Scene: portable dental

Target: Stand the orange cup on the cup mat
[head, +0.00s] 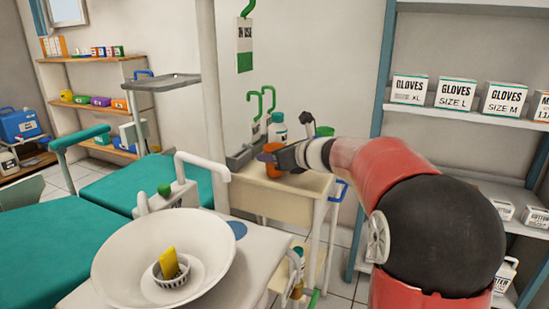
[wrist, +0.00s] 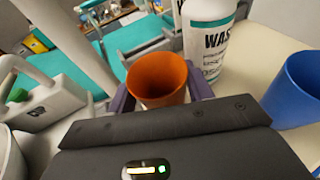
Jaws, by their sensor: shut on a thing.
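The orange cup (wrist: 158,78) is upright between the purple fingers of my gripper (wrist: 160,98) in the wrist view, its open mouth facing up. In the head view my gripper (head: 274,158) is shut on the orange cup (head: 286,162) over the top of a cream cart. I cannot tell whether the cup's base touches the cart top. A flat round blue disc, which looks like the cup mat (head: 237,229), lies on the pale unit to the right of the white basin. The mat is bare and lies nearer the camera than the cup.
A white wash bottle (wrist: 207,38) stands close behind the cup, and a blue cup (wrist: 297,88) stands to the right. The cream cart (head: 268,196) bears them. The wide white basin (head: 125,252) holds a yellow item. A white curved spout (head: 203,163) rises between basin and cart.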

